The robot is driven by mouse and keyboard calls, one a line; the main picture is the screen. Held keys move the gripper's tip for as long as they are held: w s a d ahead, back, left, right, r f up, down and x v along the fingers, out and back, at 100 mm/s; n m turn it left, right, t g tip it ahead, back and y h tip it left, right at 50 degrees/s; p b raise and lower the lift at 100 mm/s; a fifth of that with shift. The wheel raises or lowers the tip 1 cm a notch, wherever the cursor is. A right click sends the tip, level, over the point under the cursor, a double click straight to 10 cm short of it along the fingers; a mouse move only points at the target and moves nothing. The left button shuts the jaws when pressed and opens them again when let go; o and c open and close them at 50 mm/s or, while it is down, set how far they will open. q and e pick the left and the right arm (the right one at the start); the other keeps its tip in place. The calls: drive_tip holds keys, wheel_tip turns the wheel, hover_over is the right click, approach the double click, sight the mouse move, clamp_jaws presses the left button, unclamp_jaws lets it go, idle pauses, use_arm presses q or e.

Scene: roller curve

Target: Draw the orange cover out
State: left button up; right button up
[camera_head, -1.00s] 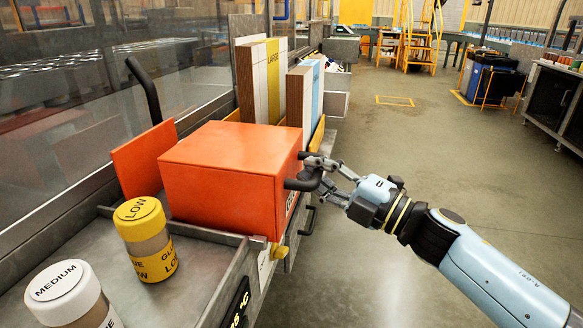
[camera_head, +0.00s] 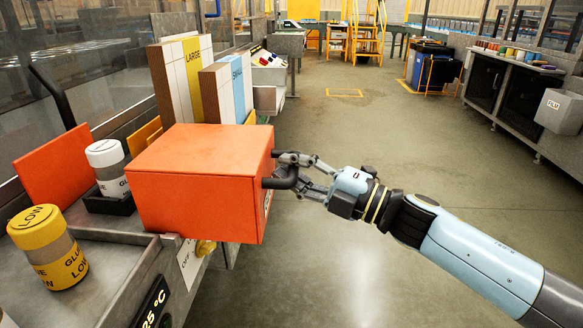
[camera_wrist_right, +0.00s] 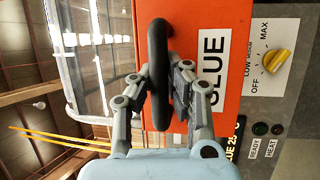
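The orange cover (camera_head: 200,185) is a box-shaped hood with a black handle (camera_head: 279,181) on its right face. It stands out to the right, apart from the upright orange panel (camera_head: 62,165). My right gripper (camera_head: 290,172) is shut on the handle. In the right wrist view the two fingers (camera_wrist_right: 165,80) lie on both sides of the black handle (camera_wrist_right: 159,55), before the cover's face with a GLUE label (camera_wrist_right: 212,57). A white-lidded jar (camera_head: 110,170) stands in a black holder between panel and cover. My left gripper is not in view.
A yellow-lidded LOW jar (camera_head: 47,247) stands on the grey metal bench at the left front. White boxes (camera_head: 190,85) stand behind the cover. A yellow knob (camera_wrist_right: 280,60) sits on the control panel. The floor (camera_head: 350,130) to the right is clear.

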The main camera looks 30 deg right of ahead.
drive_tip(key=o, duration=0.6)
drive_tip(key=v, duration=1.2)
drive_tip(key=s+d+f+m+g+h+b, duration=0.1)
drive_tip(key=s+d+f+m+g+h, duration=0.25)
drive_tip(key=f, duration=0.75)
drive_tip(key=s+f+m+h+b, duration=0.15)
drive_tip(key=f+m+h, duration=0.35)
drive_tip(key=f, duration=0.7)
drive_tip(key=s+d+f+m+g+h, duration=0.1)
drive_tip(key=s+f+m+h, duration=0.15)
drive_tip(key=f+m, duration=0.6)
drive_tip(key=s+a+f+m+g, duration=0.1)
drive_tip(key=s+f+m+g, duration=0.1)
drive_tip(key=s+f, duration=0.5)
drive_tip(key=s+a+f+m+g, duration=0.2)
drive_tip(key=s+f+g, duration=0.3)
drive_tip(key=s, duration=0.8)
drive_tip(key=s+a+f+m+g, duration=0.1)
drive_tip(key=s+f+g, duration=0.3)
drive_tip(key=s+f, duration=0.5)
drive_tip(key=shift+s+a+m+g+h, duration=0.3)
drive_tip(key=shift+s+m, duration=0.15)
drive_tip(key=shift+m, duration=0.35)
